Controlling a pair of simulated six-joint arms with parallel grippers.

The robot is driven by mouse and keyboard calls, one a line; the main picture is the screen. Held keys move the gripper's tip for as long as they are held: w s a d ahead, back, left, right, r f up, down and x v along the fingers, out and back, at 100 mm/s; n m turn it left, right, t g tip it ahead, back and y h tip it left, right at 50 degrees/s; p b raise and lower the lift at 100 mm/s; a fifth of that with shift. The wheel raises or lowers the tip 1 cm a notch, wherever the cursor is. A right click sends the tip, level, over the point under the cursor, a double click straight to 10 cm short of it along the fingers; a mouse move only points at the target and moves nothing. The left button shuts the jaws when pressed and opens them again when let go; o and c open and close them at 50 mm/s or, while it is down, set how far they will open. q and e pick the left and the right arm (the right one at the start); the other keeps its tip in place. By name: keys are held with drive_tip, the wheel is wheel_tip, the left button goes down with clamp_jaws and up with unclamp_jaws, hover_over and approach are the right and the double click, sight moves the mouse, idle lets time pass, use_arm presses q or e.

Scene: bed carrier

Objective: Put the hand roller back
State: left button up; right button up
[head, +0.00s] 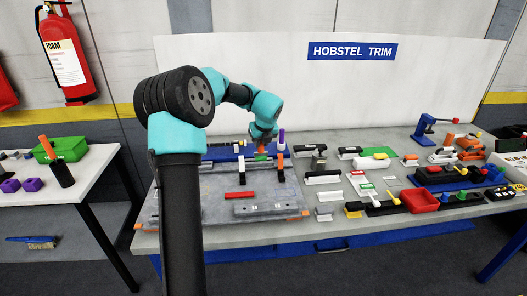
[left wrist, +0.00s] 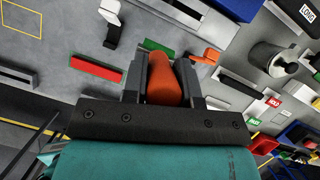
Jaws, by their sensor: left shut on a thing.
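My left gripper (head: 263,146) is over the back part of the grey bed carrier (head: 215,209) on the workbench. In the left wrist view, its two dark fingers (left wrist: 162,78) are shut on an orange rounded handle, which looks like the hand roller (left wrist: 162,88). A bit of orange also shows under the gripper in the head view. The roller's lower end is hidden, so I cannot tell whether it touches the surface below. My right gripper is in neither view.
A red bar (head: 240,195) lies on the carrier. White and black upright pieces stand around it. To the right, several small holders, a red bin (head: 419,200) and a blue press (head: 432,127) crowd the bench. A side table (head: 95,165) stands at left.

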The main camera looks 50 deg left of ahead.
use_arm(q)
drive_tip(key=shift+a, duration=0.1)
drive_tip(key=w+a+f, duration=0.1)
drive_tip(key=w+a, duration=0.9)
drive_tip(key=a, duration=0.2)
drive_tip(key=shift+w+f, duration=0.2)
drive_tip(key=shift+w, duration=0.1)
drive_tip(key=shift+d+f, duration=0.1)
drive_tip(key=shift+f, duration=1.65)
drive_tip(key=shift+f, duration=0.1)
drive_tip(key=o, duration=0.9)
drive_tip(key=v, duration=1.2)
